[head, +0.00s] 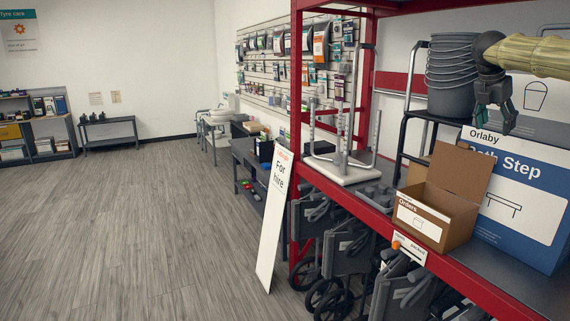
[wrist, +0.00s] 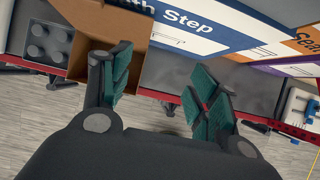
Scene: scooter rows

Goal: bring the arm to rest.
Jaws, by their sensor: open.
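My gripper (head: 494,108) hangs from my arm at the upper right of the head view, fingers down, in front of the blue and white Bath Step box and beside the stacked grey buckets. In the wrist view its two green-padded fingers (wrist: 160,92) stand apart with nothing between them. The open cardboard Orders box (head: 418,217) stands on the red-edged shelf (head: 497,298), below and left of the gripper. It also shows in the wrist view (wrist: 98,18), near the left finger. The Bath Step box (head: 525,195) stands to its right.
A stack of grey buckets (head: 452,80) stands close left of my gripper. A red upright (head: 296,130) and a leaning For hire sign (head: 272,215) stand at the shelf's left end. Folded wheeled frames (head: 350,248) fill the space below. The wooden floor at left (head: 130,230) is clear.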

